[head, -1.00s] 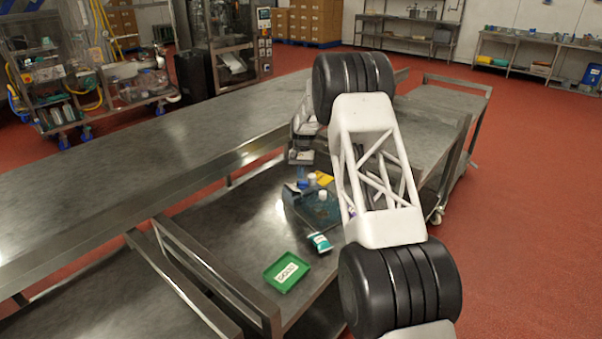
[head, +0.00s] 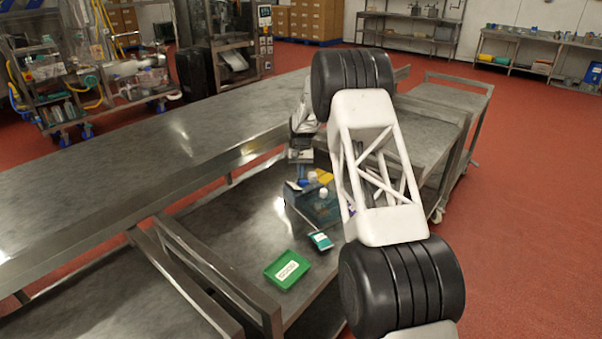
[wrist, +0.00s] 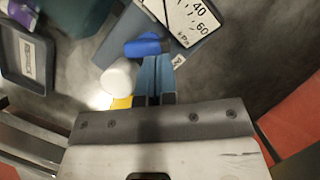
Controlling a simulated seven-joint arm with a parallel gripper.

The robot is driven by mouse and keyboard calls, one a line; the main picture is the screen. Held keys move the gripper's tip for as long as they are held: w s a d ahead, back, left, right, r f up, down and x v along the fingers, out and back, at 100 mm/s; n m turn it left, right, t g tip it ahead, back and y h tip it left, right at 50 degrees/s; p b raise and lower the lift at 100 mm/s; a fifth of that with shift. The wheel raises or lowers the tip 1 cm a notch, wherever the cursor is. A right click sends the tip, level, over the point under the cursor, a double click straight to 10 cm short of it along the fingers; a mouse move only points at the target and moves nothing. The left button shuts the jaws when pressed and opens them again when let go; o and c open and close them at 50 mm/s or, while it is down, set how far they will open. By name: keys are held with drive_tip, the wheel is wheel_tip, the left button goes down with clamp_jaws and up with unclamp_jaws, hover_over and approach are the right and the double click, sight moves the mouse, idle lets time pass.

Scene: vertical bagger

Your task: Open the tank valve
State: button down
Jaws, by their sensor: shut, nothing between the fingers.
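The tank (head: 312,208) is a dark bluish box-like unit on the lower steel table, with white caps and a yellow part on top. The blue valve handle (wrist: 147,47) lies just beyond my fingertips in the wrist view; a small blue part (head: 303,183) also shows on the tank in the head view. My gripper (wrist: 157,75) is shut and empty, its narrow fingers close to the blue handle. I cannot tell whether they touch it. A white cap (wrist: 118,77) is left of the fingers. My gripper (head: 300,157) hangs low over the tank's far side.
A gauge plate (wrist: 185,20) marked kPa lies beyond the fingers. A teal-and-white packet (head: 321,241) and a green labelled tray (head: 287,269) lie in front of the tank. A long steel counter (head: 130,150) runs behind. The lower table is clear left of the tank.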

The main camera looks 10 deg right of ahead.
drive_tip(key=shift+s+a+n+h, duration=0.25)
drive_tip(key=shift+n+h, duration=0.15)
drive_tip(key=shift+n, duration=0.7)
drive_tip(key=shift+s+a+n+h, duration=0.1)
drive_tip(key=shift+n+h, duration=0.15)
drive_tip(key=shift+n, duration=0.4)
drive_tip(key=shift+s+a+n+h, duration=0.1)
drive_tip(key=shift+n+h, duration=0.15)
drive_tip(key=shift+n, duration=0.4)
drive_tip(key=shift+a+n+h, duration=0.1)
drive_tip(key=shift+n+h, duration=0.2)
drive_tip(key=shift+n, duration=0.5)
drive_tip(key=shift+s, duration=0.15)
idle(0.6)
drive_tip(key=shift+d, duration=0.8)
drive_tip(key=shift+f, duration=0.1)
